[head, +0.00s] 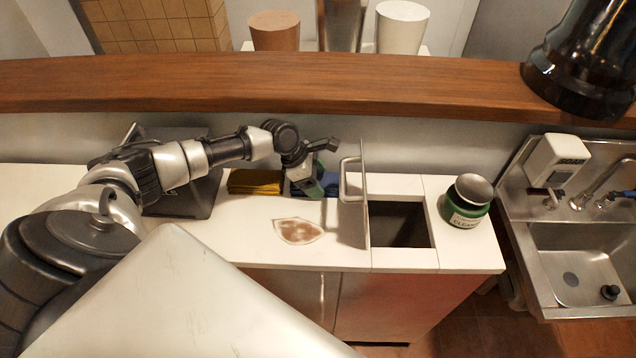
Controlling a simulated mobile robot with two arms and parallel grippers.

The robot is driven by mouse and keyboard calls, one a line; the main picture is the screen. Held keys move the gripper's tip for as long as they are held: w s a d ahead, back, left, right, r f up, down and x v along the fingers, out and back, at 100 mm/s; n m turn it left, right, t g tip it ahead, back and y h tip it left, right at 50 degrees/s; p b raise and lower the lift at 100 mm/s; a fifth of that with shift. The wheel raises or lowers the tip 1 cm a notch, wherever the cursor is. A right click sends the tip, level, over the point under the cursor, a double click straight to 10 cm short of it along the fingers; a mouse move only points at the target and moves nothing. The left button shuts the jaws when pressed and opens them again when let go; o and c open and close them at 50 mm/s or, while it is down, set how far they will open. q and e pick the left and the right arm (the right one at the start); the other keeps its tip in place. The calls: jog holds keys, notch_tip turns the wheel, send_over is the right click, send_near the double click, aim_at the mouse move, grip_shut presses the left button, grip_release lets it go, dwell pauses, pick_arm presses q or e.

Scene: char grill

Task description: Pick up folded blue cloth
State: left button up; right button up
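The folded blue cloth (329,181) lies on the white counter, just left of the upright metal lid with a handle. It is partly hidden by my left gripper (324,167). That gripper hangs over the cloth with its fingers spread apart, one toward the right and one pointing down. I cannot tell whether the lower finger touches the cloth. My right gripper is not in view.
A folded yellow cloth (255,181) lies to the left. The upright lid (364,195) stands beside an open bin (400,223). A green cleanser can (466,203) is farther right, near the sink (575,262). A brown stain (298,231) marks the counter in front. A wooden ledge (300,88) runs behind.

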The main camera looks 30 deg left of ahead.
pick_arm(q)
jog(key=shift+c, duration=1.3)
jog(key=shift+s+d+r+b, duration=0.1)
jog(key=shift+s+r+b, duration=0.05)
jog(key=shift+r+b, duration=0.25)
jog(key=r, duration=0.2)
jog(key=r+b, duration=0.1)
jog(key=r, duration=0.3)
jog(key=shift+s+d, duration=0.25)
jog(key=shift+s, duration=0.15)
jog(key=s+d+b, duration=0.1)
jog(key=s+d, duration=0.4)
jog(key=s, duration=0.3)
jog(key=s+d+b, duration=0.1)
jog(key=s+d, duration=0.3)
jog(key=s, duration=0.4)
jog(key=shift+d+r, duration=0.15)
jog(key=shift+d, duration=0.25)
